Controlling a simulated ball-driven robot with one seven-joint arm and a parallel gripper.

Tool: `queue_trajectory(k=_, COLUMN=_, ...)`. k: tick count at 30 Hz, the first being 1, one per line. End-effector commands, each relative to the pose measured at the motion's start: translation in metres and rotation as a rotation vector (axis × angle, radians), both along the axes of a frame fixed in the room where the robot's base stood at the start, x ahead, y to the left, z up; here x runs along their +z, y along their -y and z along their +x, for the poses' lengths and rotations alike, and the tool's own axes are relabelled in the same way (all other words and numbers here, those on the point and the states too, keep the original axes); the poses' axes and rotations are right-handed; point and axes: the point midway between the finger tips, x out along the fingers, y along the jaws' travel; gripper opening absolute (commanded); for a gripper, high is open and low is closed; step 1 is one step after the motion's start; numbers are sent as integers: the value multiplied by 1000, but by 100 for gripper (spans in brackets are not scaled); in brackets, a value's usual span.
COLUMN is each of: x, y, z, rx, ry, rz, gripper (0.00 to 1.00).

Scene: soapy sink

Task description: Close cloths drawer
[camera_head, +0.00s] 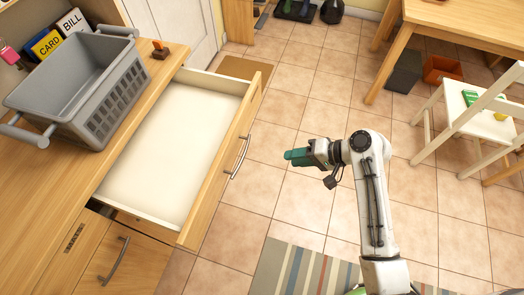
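A wooden drawer (218,178) stands pulled out of the cabinet on the left. Its white inside (168,150) looks empty. A metal bar handle (239,157) is on its front panel, facing right. I cannot tell from any label whether this is the cloths drawer. My gripper (290,155) is to the right of the drawer front, apart from the handle, with its teal fingers pointing left towards it. The fingers look close together, but the gap between them does not show clearly. Nothing shows held in it.
A grey basket (82,85) stands on the wooden counter (32,185) above the drawer. A lower drawer with a handle (115,260) is below. A striped rug (300,272) lies on the tiled floor. A white chair (480,118) and wooden table (465,22) stand right.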

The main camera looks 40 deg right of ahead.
Motion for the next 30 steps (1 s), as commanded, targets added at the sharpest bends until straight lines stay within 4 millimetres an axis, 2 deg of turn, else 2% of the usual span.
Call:
queue_trajectory(k=1, x=5, y=9, z=7, rx=-37, ry=24, rz=42, gripper=27)
queue_trajectory(k=4, x=11, y=16, z=14, rx=-73, ry=52, rz=94, gripper=17)
queue_trajectory(k=10, x=6, y=9, z=27, rx=-80, ry=58, rz=109, gripper=0)
queue_trajectory(k=24, x=-38, y=-37, z=88, rx=-76, ry=56, rz=104, gripper=0)
queue_trajectory(k=30, x=-36, y=-52, z=110, rx=-77, ry=58, rz=103, gripper=0)
